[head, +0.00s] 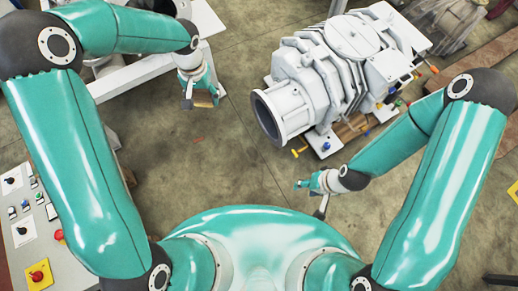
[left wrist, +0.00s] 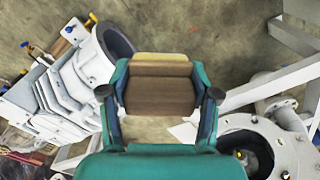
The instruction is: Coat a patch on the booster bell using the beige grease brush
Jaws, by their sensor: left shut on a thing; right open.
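My left gripper (head: 201,99) is shut on the grease brush (head: 203,103), a brown block hanging above the floor left of the white machine. In the left wrist view the brush (left wrist: 160,90) sits between both fingers, with a beige strip along its far edge. The booster bell seems to be the round, dark-mouthed flange (head: 266,117) at the near left end of the white machine. It also shows in the left wrist view (left wrist: 117,41). The brush is apart from it. My right gripper (head: 310,199) is open and empty, below and right of the flange.
The white ribbed machine (head: 345,65) stands at upper right, with small coloured knobs around its base. A white frame (head: 140,75) is at upper left. A control panel (head: 30,215) is at lower left. Bare floor (head: 215,160) lies between.

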